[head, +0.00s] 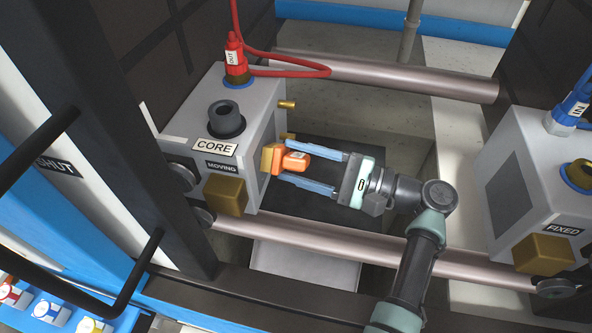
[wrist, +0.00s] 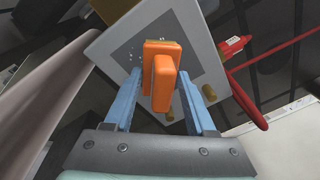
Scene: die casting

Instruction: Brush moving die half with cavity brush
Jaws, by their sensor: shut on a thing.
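The moving die half (head: 208,133) is a grey block with "CORE" and "MOVING" labels, at the left in the head view. Its grey face panel (wrist: 125,57) fills the upper middle of the wrist view. The cavity brush (head: 291,162) has an orange body and a yellowish bristle end at the die half's right-hand face. My gripper (head: 314,173) is shut on the orange body with its two blue fingers. In the wrist view the brush (wrist: 162,75) sits between the fingertips, in front of the face panel. Whether the bristles touch the face cannot be told.
The fixed die half (head: 540,190) stands at the right. Steel tie bars (head: 400,78) run above and below my arm. A red hose (head: 290,72) loops from the moving die half's top. Brass pins (head: 287,104) stick out of its face. A dark handle bar (head: 140,280) stands at lower left.

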